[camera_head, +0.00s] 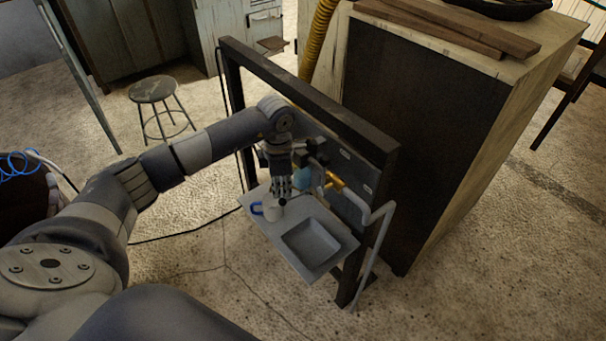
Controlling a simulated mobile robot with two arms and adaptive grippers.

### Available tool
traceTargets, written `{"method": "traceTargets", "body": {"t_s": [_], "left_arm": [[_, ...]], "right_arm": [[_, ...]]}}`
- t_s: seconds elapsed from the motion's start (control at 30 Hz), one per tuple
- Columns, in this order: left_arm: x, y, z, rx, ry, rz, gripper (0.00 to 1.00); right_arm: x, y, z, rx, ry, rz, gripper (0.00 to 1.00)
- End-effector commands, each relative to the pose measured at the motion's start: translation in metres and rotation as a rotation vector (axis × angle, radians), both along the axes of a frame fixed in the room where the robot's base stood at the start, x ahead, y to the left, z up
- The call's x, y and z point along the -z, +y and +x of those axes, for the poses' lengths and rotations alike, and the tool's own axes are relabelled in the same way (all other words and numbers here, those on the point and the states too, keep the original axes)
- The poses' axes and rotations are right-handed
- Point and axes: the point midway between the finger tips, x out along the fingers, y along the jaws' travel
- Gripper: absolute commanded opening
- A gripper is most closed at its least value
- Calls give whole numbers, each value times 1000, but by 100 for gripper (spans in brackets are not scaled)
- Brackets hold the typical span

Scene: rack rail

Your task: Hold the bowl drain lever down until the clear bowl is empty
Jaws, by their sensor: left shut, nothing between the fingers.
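My left arm reaches in from the left to the dark rack frame (232,85). My left gripper (281,198) points down, shut and empty, just above a small pale cup-like part (273,211) on the grey shelf. Whether it touches that part I cannot tell. A small light-blue rounded thing (303,178), possibly the clear bowl, sits just right of the gripper. Its contents are too small to make out. A brass-coloured fitting (335,182) is beside it. I cannot pick out the drain lever; the gripper and wrist cover part of this area. My right gripper is not in view.
A large wooden cabinet (425,130) stands behind the rack. A stool (153,89) is at the back left.

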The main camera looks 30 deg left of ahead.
Motion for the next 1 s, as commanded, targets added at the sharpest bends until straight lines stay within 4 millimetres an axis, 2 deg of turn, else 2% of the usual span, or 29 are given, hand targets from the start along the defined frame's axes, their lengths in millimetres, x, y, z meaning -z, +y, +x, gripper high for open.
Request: {"method": "traceTargets", "body": {"t_s": [0.5,1.0], "left_arm": [[1,0,0,0,0,0,0],[18,0,0,0,0,0,0]], "right_arm": [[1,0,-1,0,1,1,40],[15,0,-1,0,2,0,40]]}}
